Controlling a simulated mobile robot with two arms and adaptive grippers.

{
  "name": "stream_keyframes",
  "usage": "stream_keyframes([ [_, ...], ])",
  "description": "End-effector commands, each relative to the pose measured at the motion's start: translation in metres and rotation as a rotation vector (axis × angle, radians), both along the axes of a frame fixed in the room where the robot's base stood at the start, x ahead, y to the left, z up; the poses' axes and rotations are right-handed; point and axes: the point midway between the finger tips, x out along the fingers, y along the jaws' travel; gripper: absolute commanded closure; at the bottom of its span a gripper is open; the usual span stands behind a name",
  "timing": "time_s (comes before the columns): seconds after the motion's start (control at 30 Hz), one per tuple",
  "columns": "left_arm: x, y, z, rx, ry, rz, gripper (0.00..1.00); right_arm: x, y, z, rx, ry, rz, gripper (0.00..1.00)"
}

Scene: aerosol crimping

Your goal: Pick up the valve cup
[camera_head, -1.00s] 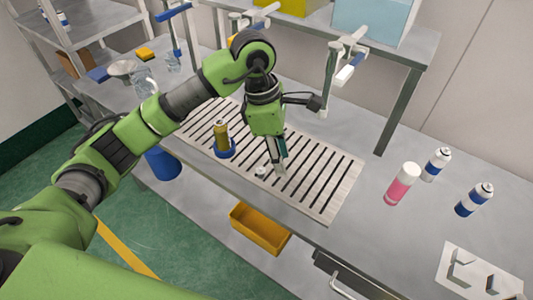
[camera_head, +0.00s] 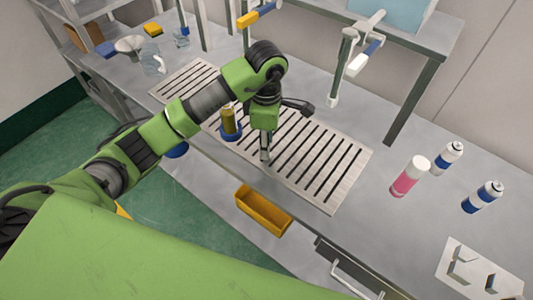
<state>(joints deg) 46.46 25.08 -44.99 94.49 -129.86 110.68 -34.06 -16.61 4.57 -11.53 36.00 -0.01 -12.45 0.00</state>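My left gripper (camera_head: 265,157) points down over the slatted rack (camera_head: 345,196) on the bench, with its fingertips low near the front edge of the slats. The fingers look close together, but they are too small to tell whether they are shut or hold anything. The small pale valve cup is not distinguishable now; the gripper seems to hide it. A gold can (camera_head: 229,118) stands upright in a blue ring holder (camera_head: 231,135), just left of the gripper. My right gripper is not in view.
A pink can (camera_head: 406,180) and two white-and-blue cans (camera_head: 482,197) stand at the right. A yellow bin (camera_head: 262,211) hangs below the front edge. Hanging tools (camera_head: 362,58) and a shelf post (camera_head: 410,105) are behind. The bench between slats and cans is clear.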

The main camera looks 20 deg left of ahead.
Motion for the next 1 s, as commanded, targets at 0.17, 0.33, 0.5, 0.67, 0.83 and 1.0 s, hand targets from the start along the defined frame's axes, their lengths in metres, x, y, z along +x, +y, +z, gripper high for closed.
stream_keyframes([
  [0.17, 0.002, 0.001, -0.026, 0.0, 0.008, 0.001, 0.67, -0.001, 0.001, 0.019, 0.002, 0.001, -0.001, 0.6],
  [0.33, 0.003, 0.001, -0.041, -0.002, 0.003, 0.0, 0.67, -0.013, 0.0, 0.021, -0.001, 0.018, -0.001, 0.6],
  [0.5, 0.004, 0.001, -0.043, -0.001, 0.001, -0.001, 0.67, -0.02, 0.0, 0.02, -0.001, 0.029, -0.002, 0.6],
  [0.67, 0.004, 0.001, -0.043, 0.0, 0.001, -0.001, 0.87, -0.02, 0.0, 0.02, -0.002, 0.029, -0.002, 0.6],
  [0.83, 0.003, 0.001, -0.042, 0.0, 0.001, -0.001, 0.88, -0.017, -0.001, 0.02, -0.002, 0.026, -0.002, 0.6],
  [1.0, 0.004, 0.001, -0.042, 0.0, 0.001, 0.0, 0.88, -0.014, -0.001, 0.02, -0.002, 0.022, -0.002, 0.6],
])
